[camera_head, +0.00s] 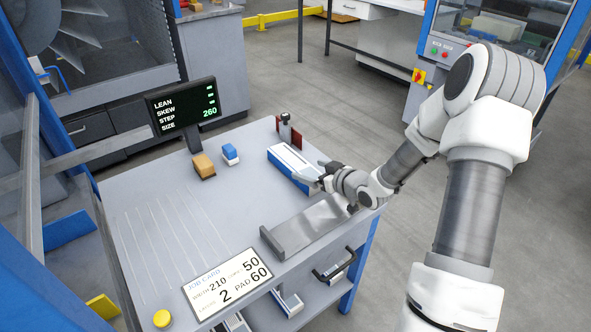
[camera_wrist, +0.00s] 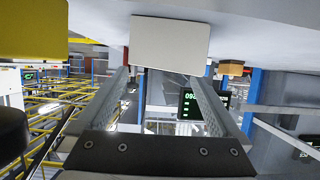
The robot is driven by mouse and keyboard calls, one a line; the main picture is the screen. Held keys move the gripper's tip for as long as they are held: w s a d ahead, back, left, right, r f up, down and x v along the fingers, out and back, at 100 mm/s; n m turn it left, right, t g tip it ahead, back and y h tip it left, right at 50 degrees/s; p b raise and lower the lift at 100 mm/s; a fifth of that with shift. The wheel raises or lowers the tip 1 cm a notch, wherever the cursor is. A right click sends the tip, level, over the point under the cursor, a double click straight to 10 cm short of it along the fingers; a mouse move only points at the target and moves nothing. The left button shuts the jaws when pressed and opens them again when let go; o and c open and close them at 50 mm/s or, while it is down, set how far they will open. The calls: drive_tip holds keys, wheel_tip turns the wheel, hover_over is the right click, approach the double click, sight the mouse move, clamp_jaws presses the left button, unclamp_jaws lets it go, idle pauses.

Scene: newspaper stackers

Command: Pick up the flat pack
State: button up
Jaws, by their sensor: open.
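A flat block with a white top and blue side, which looks like the flat pack (camera_head: 287,160), lies on the grey table beside my gripper. My gripper (camera_head: 320,178) is low over the table at the block's near right end, fingers spread. In the wrist view, a pale rectangular face (camera_wrist: 170,42), seemingly the pack's end, lies ahead of and between the fingertips of my open gripper (camera_wrist: 160,78). I see no clear contact. The view is upside down, and the pack's far part is hidden there.
A grey metal plate with a raised end (camera_head: 300,228) lies in front of my gripper. A dark red bracket (camera_head: 290,134) stands behind the pack. A tan block (camera_head: 204,167), a small blue-and-white block (camera_head: 230,153) and a display (camera_head: 183,106) are further left. The table's left middle is clear.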

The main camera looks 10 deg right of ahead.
sight(300, 166)
drive_tip(key=b+x, duration=0.1)
drive_tip(key=x, duration=0.3)
drive_tip(key=shift+w+a, duration=0.15)
drive_tip(key=shift+a, duration=0.1)
drive_tip(key=shift+c, duration=0.3)
clamp_jaws()
drive_tip(key=shift+r, duration=0.15)
